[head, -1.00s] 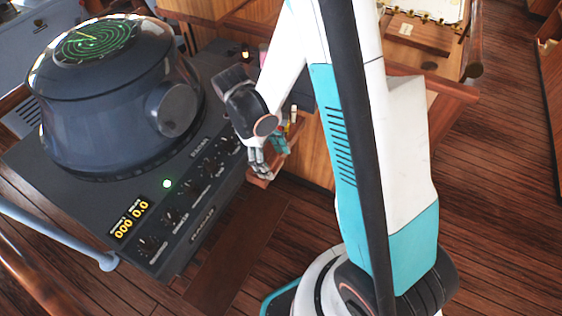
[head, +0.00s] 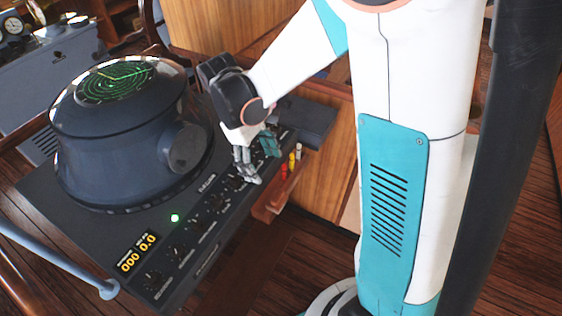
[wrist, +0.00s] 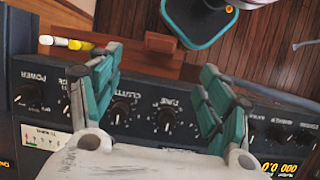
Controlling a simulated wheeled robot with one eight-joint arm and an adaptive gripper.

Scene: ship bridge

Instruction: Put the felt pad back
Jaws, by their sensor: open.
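My gripper (head: 261,167) is open over the far end of the radar console's knob panel. In the wrist view its two teal fingers (wrist: 160,72) are spread apart above the knob row, with nothing held between them. I cannot pick out the felt pad for certain in any view. A small wooden shelf (head: 268,207) is fixed along the console's side, just right of my gripper. It also shows beyond the fingertips in the wrist view (wrist: 120,62), with a brown block (wrist: 161,42) at its edge. My fingers hide part of the panel.
The radar console (head: 110,220) carries a round scope (head: 118,130) and several knobs. A wooden cabinet (head: 325,150) rises behind. The plank floor (head: 240,285) right of the console is clear.

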